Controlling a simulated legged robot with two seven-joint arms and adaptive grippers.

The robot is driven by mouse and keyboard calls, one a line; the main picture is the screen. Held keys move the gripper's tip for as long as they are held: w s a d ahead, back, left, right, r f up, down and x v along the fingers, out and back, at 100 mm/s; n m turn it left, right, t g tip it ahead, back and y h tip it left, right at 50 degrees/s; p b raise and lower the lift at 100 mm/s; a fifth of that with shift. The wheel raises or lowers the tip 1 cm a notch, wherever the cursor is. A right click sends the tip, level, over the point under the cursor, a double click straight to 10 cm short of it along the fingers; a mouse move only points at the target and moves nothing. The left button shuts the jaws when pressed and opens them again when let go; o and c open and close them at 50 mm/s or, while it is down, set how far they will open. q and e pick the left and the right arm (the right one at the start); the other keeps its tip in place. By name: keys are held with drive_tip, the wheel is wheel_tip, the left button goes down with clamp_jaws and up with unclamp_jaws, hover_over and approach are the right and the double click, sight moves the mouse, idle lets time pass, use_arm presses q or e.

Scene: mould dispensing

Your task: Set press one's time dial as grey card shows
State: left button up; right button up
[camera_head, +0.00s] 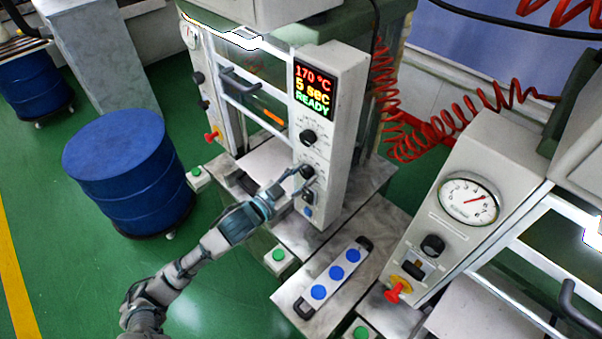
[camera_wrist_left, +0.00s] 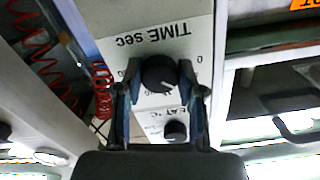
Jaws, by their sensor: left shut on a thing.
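The press in the middle has a control column (camera_head: 328,85) with a lit display (camera_head: 313,87) reading 170 °C, 5 sec, READY. Its black time dial (camera_wrist_left: 158,75) sits under the upside-down label "TIME sec" (camera_wrist_left: 153,37) in the left wrist view. My left gripper (camera_head: 303,181) reaches the lower of the column's two dials. Its fingers (camera_wrist_left: 160,82) are shut on the time dial, one on each side. The heat dial (camera_wrist_left: 175,132) is just beyond, and the upper dial (camera_head: 308,137) is free in the head view. I cannot make out a grey card. My right gripper is not in view.
A blue drum (camera_head: 130,180) stands left of the press. A bar with three blue buttons (camera_head: 335,272) lies on the front ledge. A second press with a round gauge (camera_head: 469,199) stands at the right. Red coiled hoses (camera_head: 390,95) hang behind. Green floor is open at lower left.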

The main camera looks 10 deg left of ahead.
use_arm(q)
drive_tip(key=shift+w+a+r+m+p, duration=0.15)
drive_tip(key=shift+m+p, duration=0.3)
drive_tip(key=shift+m, duration=0.3)
drive_tip(key=shift+s+d+r+m+p, duration=0.15)
drive_tip(key=shift+m+p, duration=0.25)
drive_tip(key=shift+m, duration=0.35)
drive_tip(key=shift+w+a, duration=0.1)
drive_tip(key=o, duration=1.1)
drive_tip(key=shift+c, duration=0.2)
drive_tip(key=shift+o, duration=0.4)
drive_tip(key=shift+w+f, duration=0.15)
drive_tip(key=shift+f, duration=0.1)
